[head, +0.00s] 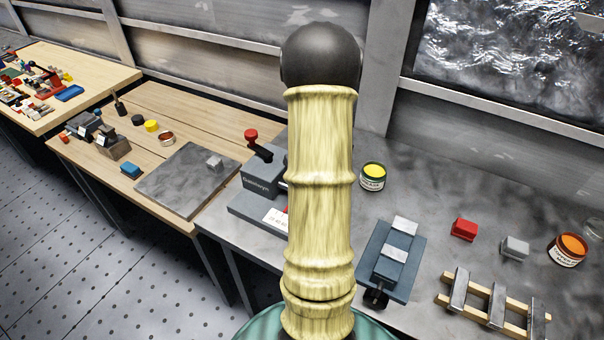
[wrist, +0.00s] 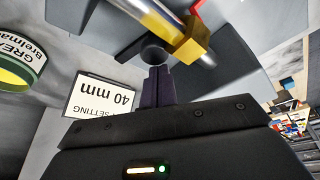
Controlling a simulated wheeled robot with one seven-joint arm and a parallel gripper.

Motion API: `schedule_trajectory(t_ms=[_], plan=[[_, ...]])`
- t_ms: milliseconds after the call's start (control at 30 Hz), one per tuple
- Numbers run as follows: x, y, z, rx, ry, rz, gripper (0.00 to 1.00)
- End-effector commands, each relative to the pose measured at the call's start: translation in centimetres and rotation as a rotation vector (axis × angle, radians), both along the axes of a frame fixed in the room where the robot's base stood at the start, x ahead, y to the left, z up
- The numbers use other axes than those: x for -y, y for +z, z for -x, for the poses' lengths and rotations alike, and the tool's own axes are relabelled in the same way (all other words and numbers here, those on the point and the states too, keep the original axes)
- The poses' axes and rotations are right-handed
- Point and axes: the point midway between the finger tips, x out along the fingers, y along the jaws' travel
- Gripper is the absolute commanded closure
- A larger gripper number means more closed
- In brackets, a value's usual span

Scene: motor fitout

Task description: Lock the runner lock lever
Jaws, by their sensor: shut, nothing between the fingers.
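A grey machine (head: 262,180) with lettering on its side stands just left of my arm in the head view, partly hidden by it. A black lever with a red knob (head: 251,135) rises from its top. In the wrist view my gripper (wrist: 158,75) is shut and empty, its dark fingers together. A dark round knob (wrist: 152,53) is right at the fingertips; I cannot tell if they touch. A brass block (wrist: 188,42) on a shiny rod is just beyond. I cannot tell which part is the runner lock lever. My arm hides the gripper in the head view.
A "40 mm" setting card (wrist: 101,97) lies beside the machine. A yellow-topped tin (head: 373,177) stands right of it. A grey vise-like fixture (head: 408,262), red block (head: 464,229) and orange-topped tin (head: 568,249) are further right. A wooden bench (head: 180,105) is at left.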

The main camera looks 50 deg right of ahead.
Motion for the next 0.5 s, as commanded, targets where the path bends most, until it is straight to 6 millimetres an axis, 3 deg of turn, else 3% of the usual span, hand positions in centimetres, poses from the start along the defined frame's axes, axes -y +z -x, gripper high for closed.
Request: schedule_trajectory(t_ms=[300,500], plan=[[-0.9,5.6,1.0,0.002,0.004,0.002,1.0],[-1.6,8.4,1.5,0.001,0.009,0.001,1.0]])
